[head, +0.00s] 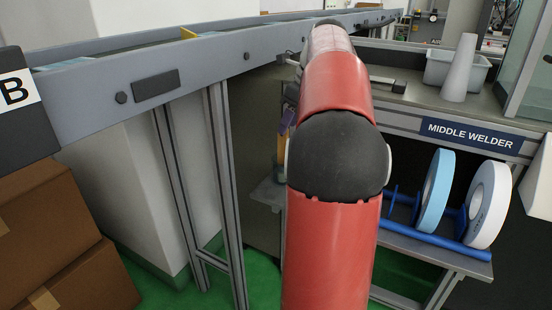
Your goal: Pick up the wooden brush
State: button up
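My red arm reaches away up the middle of the head view and covers much of the bench behind it. I cannot make out a wooden brush for certain. A small upright tan and purple item (286,122) shows just left of my arm, partly covered by it. It seems to stand above a small grey shelf (268,192). I cannot tell what it is.
A grey conveyor rail (215,62) on metal legs runs across the left. The bench (425,98) marked MIDDLE WELDER holds a grey bin (438,70), a white cone (459,70) and a dark-ended bar (388,84). Blue (436,190) and white (488,205) reels sit below. Cardboard boxes (45,225) stand left.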

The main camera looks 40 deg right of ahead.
aim_at(278, 146)
jog(key=b+x, duration=0.1)
jog(key=x, duration=0.6)
jog(key=shift+d+b, duration=0.15)
jog(key=shift+b, duration=0.2)
grip_shut()
